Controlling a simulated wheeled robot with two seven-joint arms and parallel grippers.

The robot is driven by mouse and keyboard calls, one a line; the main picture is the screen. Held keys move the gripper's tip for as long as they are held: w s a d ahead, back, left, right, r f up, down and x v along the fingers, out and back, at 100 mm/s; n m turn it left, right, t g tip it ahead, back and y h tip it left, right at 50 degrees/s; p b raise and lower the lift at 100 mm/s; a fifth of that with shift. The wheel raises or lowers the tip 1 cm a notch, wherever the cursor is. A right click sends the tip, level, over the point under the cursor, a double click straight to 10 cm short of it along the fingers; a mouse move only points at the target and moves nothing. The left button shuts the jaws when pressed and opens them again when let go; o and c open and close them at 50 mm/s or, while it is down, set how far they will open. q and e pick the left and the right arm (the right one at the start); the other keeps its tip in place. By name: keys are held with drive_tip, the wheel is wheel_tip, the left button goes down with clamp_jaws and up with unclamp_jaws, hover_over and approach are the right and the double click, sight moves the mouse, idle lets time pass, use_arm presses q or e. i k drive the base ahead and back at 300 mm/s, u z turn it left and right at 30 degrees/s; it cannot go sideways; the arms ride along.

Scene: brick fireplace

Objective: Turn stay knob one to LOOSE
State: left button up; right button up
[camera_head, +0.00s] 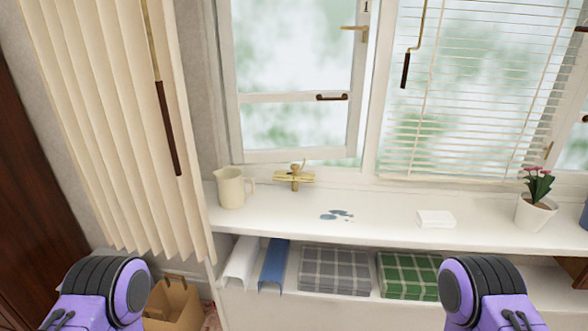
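A brass fitting (294,177) with a small upright knob-like part sits at the bottom of the left window, just above the sill. It looks like a window stay; any LOOSE marking is too small to read. The left window sash (292,98) has a dark handle (332,97) on its middle rail and a brass catch (353,28) at its upper right. A label "1" (366,5) shows at the top of the frame beside it. Only purple and black parts of my two arms show at the bottom edge; neither gripper is in view.
On the sill (385,224) stand a cream jug (230,187) left of the fitting, a white block (436,219) and a potted plant (535,200). A blue-grey puddle (337,214) lies between. Vertical blinds (115,120) hang left. Folded cloths (335,270) lie on the shelf below.

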sight(295, 167)
drive_tip(key=u, duration=0.45)
drive_tip(key=k, duration=0.15)
drive_tip(key=z, duration=1.15)
drive_tip(key=i, duration=0.65)
